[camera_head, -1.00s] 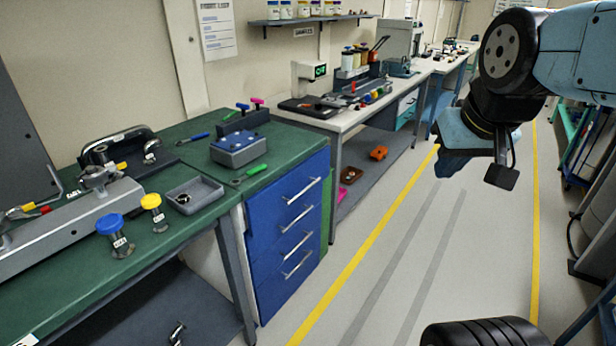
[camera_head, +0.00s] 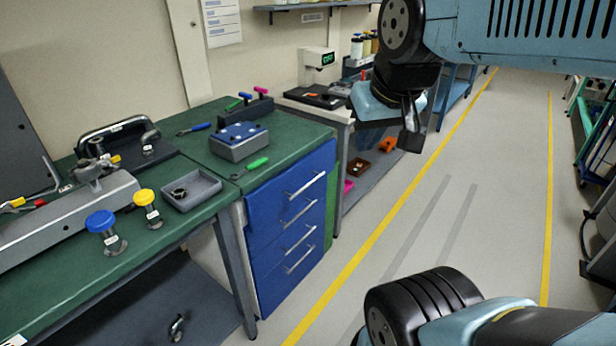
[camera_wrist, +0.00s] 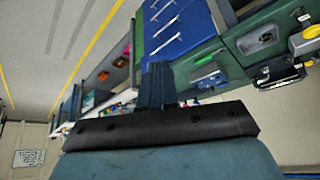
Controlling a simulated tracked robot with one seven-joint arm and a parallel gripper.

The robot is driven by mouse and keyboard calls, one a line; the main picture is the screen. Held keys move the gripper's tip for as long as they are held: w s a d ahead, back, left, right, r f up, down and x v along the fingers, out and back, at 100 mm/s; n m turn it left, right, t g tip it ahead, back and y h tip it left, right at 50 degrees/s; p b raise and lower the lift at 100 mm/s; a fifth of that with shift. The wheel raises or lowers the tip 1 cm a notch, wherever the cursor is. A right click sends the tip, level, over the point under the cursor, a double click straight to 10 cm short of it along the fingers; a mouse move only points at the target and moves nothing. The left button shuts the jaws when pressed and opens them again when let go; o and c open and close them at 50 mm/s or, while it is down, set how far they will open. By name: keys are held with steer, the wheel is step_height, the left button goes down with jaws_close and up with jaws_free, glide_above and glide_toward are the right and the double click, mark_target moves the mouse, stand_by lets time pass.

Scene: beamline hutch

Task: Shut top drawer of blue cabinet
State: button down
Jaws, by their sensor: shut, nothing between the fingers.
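The blue cabinet (camera_head: 262,268) stands under the right end of the green bench and has several drawers with silver bar handles.
The green bench top (camera_head: 190,235) carries a blue-topped block (camera_head: 239,141), a grey tray (camera_head: 191,190), a green-handled tool (camera_head: 256,163) and knobs. A further bench with a shelf of small bins (camera_head: 358,167) stands behind. The floor right of the cabinet is clear, marked with yellow lines (camera_head: 375,238).

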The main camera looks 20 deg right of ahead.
steer(key=w+f+m, duration=0.2)
steer(key=w+f, duration=0.3)
steer(key=w, duration=0.4)
steer(key=w+f+m, duration=0.2)
steer(key=w+f, duration=0.3)
steer(key=w, duration=0.3)
steer(key=w+d+f+m, duration=0.1)
steer(key=w+f+m, duration=0.2)
steer(key=w+f, duration=0.7)
steer(key=w+d+f+m+t, duration=0.1)
steer(key=w+d+f+m, duration=0.1)
steer(key=w+f, duration=0.7)
steer(key=shift+w+f+m, duration=0.35)
steer(key=shift+f+m, duration=0.05)
steer(key=shift+f, duration=3.3)
steer(key=shift+w, duration=0.1)
